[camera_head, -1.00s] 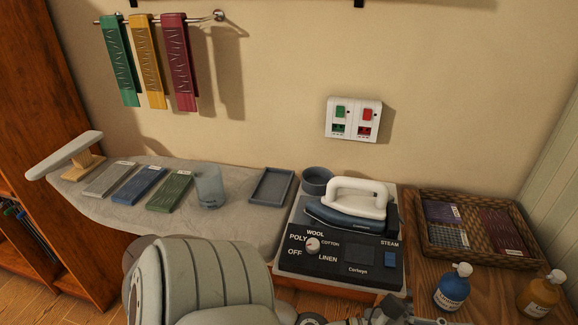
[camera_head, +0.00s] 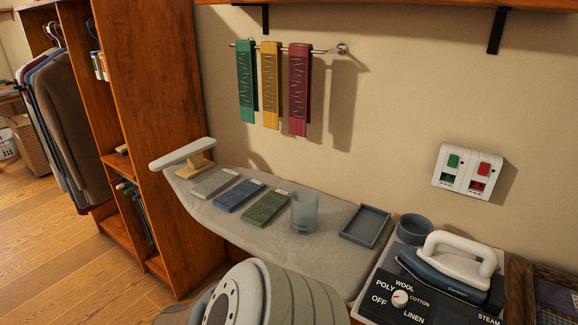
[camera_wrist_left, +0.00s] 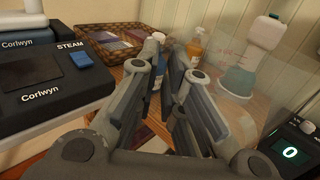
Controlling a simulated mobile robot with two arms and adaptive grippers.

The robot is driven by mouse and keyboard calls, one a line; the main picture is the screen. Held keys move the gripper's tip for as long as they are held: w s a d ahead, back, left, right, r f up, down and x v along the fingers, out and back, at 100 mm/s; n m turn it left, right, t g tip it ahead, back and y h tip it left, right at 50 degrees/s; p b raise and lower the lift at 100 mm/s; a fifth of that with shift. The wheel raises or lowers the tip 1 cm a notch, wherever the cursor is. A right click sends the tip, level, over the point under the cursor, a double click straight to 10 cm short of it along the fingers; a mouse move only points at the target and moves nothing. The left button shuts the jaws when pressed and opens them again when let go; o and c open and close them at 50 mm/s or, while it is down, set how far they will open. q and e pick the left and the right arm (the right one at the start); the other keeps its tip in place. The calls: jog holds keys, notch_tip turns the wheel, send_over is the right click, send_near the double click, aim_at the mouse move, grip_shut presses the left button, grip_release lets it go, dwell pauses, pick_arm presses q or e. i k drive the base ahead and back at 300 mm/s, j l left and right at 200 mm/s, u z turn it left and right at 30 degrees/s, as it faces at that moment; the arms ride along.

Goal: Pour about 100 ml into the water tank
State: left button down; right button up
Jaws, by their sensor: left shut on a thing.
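My left gripper (camera_wrist_left: 174,60) is in the left wrist view, its fingers close together. It seems to hold a clear, see-through container (camera_wrist_left: 225,100), whose faint wall shows right of the fingers; the grip point is hidden. Bluish colour shows through it, but I cannot tell whether this is its liquid. In the head view, an open round grey vessel (camera_head: 415,229) stands behind the iron, at the base's back left corner. A translucent blue-grey cup (camera_head: 304,213) stands upright on the ironing board. Neither is clearly marked as the water tank. My right gripper is out of view.
The steam iron (camera_head: 455,264) rests on its control base (camera_head: 390,300). An empty grey tray (camera_head: 366,226) and folded cloths (camera_head: 265,207) lie on the board.

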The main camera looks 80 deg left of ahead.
aim_at(305, 201)
jog(key=u, duration=0.95)
jog(key=j+u, duration=0.5)
jog(key=u, duration=0.2)
